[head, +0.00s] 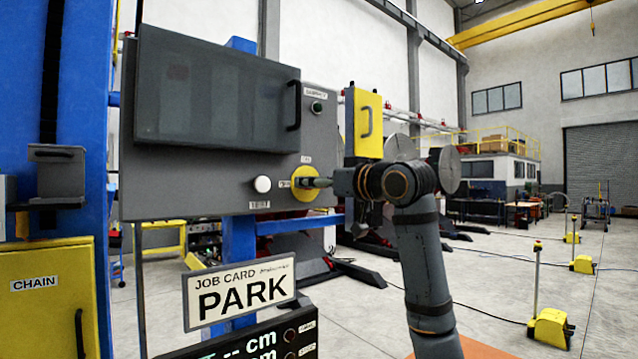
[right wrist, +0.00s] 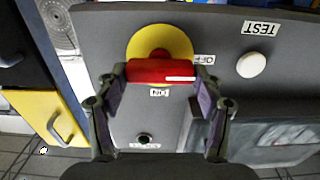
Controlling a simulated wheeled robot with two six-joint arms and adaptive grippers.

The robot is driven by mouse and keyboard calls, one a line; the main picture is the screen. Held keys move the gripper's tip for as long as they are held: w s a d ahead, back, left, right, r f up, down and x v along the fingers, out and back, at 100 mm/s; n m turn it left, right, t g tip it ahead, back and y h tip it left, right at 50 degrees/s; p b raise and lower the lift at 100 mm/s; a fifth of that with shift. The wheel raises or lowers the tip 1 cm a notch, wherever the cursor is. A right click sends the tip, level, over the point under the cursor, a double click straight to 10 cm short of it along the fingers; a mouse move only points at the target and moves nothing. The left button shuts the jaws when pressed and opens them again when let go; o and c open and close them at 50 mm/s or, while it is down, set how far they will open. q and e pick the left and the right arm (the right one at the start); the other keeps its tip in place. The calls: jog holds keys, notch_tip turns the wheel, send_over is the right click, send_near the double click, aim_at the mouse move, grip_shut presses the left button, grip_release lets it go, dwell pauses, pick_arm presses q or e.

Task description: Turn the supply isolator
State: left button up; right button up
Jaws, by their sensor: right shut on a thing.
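The supply isolator is a red bar handle (right wrist: 150,71) on a round yellow plate (right wrist: 163,41), mounted on the grey panel. In the right wrist view the bar lies crosswise, with a white mark near its right end. An OFF label (right wrist: 204,59) is beside that end and an ON label (right wrist: 158,92) is below the bar. My right gripper (right wrist: 160,76) is shut on the bar, one finger at each end. My left gripper is out of view.
The grey panel (head: 180,200) carries a white TEST button (head: 262,184), a dark-windowed door (head: 215,95) and a small round button (head: 316,107). A yellow box (head: 364,125) stands at its right. The job card (head: 240,291) below reads PARK.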

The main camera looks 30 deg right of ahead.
jog(key=shift+m, duration=0.3)
jog(key=shift+d+f+m+b, duration=0.1)
jog(key=shift+m+b, duration=1.8)
jog(key=shift+m, duration=2.4)
jog(key=shift+d+f+m+b, duration=0.1)
jog(key=shift+m+b, duration=1.75)
jog(key=shift+m, duration=2.45)
jog(key=o, duration=1.2)
jog(key=shift+c, duration=0.2)
